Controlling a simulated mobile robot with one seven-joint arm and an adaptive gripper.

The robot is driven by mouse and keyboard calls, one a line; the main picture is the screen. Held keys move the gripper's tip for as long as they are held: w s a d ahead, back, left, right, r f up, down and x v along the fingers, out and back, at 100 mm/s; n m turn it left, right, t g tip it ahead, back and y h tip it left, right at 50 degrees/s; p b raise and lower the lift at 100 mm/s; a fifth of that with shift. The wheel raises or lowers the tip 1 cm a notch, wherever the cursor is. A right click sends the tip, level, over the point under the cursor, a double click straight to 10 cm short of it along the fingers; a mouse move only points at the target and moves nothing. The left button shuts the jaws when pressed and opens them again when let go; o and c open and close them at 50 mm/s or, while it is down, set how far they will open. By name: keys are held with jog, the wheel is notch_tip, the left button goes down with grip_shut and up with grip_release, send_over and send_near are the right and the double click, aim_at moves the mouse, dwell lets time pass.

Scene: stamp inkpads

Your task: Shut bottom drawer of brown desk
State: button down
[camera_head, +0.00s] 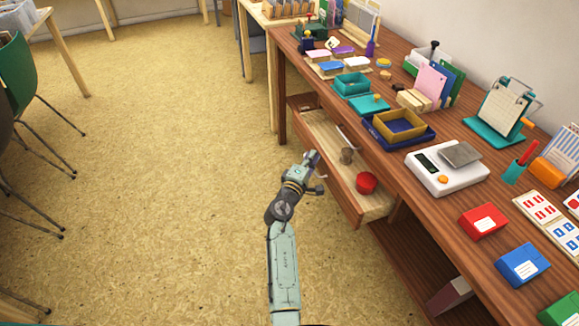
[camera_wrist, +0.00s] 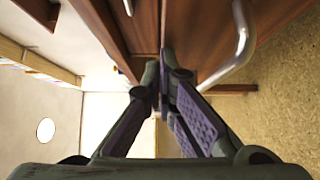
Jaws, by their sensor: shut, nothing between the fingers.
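The brown desk (camera_head: 404,146) runs along the right of the head view. A drawer (camera_head: 329,178) with a pale interior is pulled out below its top; whether another drawer lies beneath it is hidden. A red round container (camera_head: 366,183) and a small brown object (camera_head: 347,156) lie inside. My gripper (camera_head: 314,158) is at the outer side of the drawer front, shut and empty. In the wrist view, my fingertips (camera_wrist: 165,58) are together beside brown wooden panels, with a metal bar handle (camera_wrist: 236,50) to their right. Contact with the wood cannot be told.
The desk top holds blue and yellow trays (camera_head: 398,127), a white scale (camera_head: 447,168) and coloured inkpads, including a red one (camera_head: 482,221). A dark box (camera_head: 448,296) sits under the desk. Open floor (camera_head: 160,160) lies left, with a green chair (camera_head: 18,75) farther off.

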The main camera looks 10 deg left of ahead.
aim_at(344, 154)
jog(key=w+d, duration=0.2)
jog(key=d, duration=0.1)
jog(key=w+d, duration=0.2)
jog(key=d, duration=0.1)
jog(key=w+d, duration=0.2)
jog(key=d, duration=0.1)
jog(key=shift+w+d, duration=0.3)
jog(key=shift+d, duration=0.05)
jog(key=shift+d+r, duration=0.1)
